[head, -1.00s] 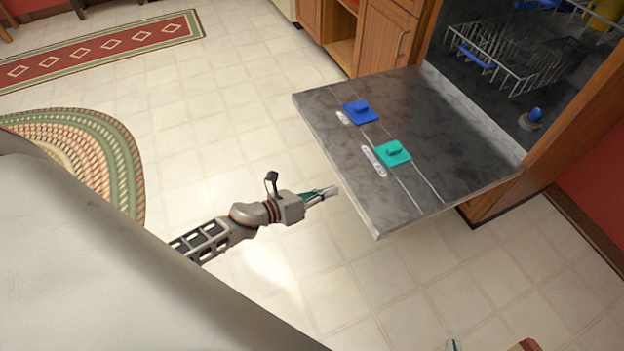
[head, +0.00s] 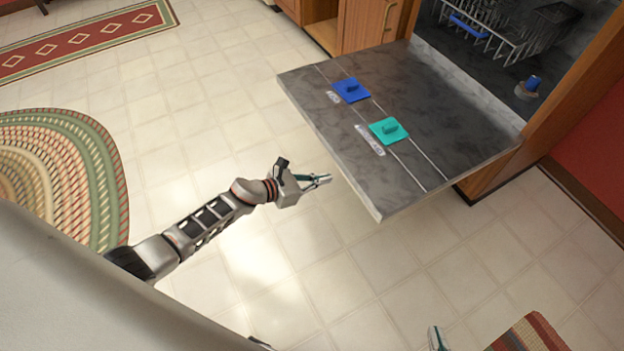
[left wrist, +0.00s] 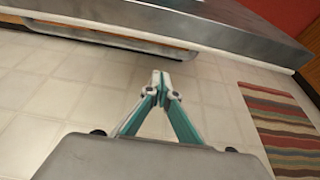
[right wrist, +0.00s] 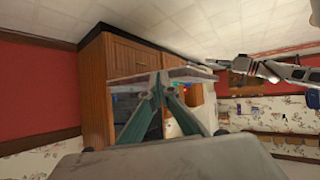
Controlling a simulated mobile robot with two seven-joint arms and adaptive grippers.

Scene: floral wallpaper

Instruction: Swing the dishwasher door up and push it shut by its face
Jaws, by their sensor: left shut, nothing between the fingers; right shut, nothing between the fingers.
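The dishwasher door (head: 440,120) lies open and roughly level, its inner face up. Its front edge crosses the top of the left wrist view (left wrist: 170,18), with a long bar (left wrist: 100,35) below it. My left gripper (head: 328,180) is shut and empty, just outside the door's front edge with floor showing between them; its tips also show in the left wrist view (left wrist: 160,76). My right gripper (head: 436,336) peeks in at the bottom edge of the head view, apart from the door. It is shut and empty in the right wrist view (right wrist: 160,82), where the door (right wrist: 150,76) shows beyond it.
Blue (head: 351,89) and teal (head: 389,130) dispenser lids sit on the door's inner face. A wire rack (head: 515,35) is inside the dishwasher. Wooden cabinets (head: 358,25) stand beside it. The tiled floor is clear around the door, with a striped rug (head: 530,335) at bottom right.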

